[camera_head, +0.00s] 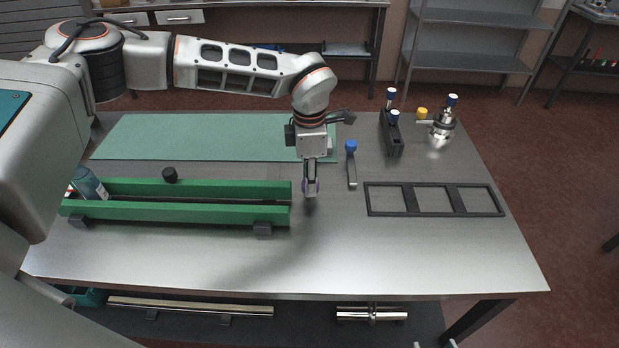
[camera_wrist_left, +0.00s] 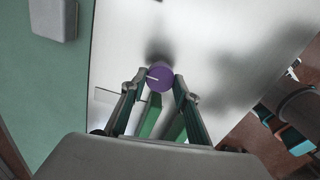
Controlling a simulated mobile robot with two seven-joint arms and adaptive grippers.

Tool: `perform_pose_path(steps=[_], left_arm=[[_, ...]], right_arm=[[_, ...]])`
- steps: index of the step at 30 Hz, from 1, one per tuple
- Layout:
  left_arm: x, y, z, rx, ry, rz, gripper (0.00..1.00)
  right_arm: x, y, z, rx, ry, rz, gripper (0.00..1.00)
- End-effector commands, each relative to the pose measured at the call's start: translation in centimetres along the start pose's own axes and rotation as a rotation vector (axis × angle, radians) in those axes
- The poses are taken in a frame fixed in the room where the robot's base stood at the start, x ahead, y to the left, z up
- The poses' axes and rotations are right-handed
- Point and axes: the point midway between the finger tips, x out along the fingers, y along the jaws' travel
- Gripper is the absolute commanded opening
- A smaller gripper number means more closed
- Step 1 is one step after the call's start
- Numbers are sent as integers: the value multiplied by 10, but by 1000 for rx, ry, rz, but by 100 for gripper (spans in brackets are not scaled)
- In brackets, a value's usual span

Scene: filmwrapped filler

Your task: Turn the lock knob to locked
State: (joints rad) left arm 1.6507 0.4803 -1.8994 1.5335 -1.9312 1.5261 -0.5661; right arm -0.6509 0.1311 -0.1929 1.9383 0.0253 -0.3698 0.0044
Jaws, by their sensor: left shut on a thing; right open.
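A round purple knob (camera_wrist_left: 160,78) with a white line across its face shows in the left wrist view. The line runs from the middle to the left edge, tilted slightly. My left gripper (camera_wrist_left: 158,83) is shut on the knob, one fingertip on each side. In the head view, the left gripper (camera_head: 311,190) points down just right of the green rails, and a little purple of the knob (camera_head: 317,186) shows beside its fingers. What the knob is mounted on is hidden, and no locked mark is readable.
Green rails (camera_head: 190,211) holding a bottle (camera_head: 90,184) lie to the left. A blue-topped handle (camera_head: 351,165), a black three-opening frame (camera_head: 435,213) and a black holder (camera_head: 391,138) stand to the right. A green mat (camera_head: 190,137) lies behind. The front of the table is clear.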

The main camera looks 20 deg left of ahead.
Motion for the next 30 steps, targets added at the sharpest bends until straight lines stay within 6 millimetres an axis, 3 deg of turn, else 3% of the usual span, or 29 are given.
perform_pose_path(steps=[2, 3, 4, 17, 30], left_arm=[[-2, 1, 1, 1, -3, 4, 9], [-2, 1, 1, 1, -3, 4, 32], [-2, 1, 1, 1, -3, 4, 37], [-8, 1, 1, 0, -2, 3, 37], [-89, 1, 0, 0, -3, 5, 37]], right_arm=[[0, -1, 0, 0, 0, -1, 50], [0, -1, 0, 0, 0, -1, 50], [0, -1, 0, 1, 0, -1, 50], [-1, -3, 2, 3, -4, -4, 50], [0, -1, 0, 1, 0, -2, 50]])
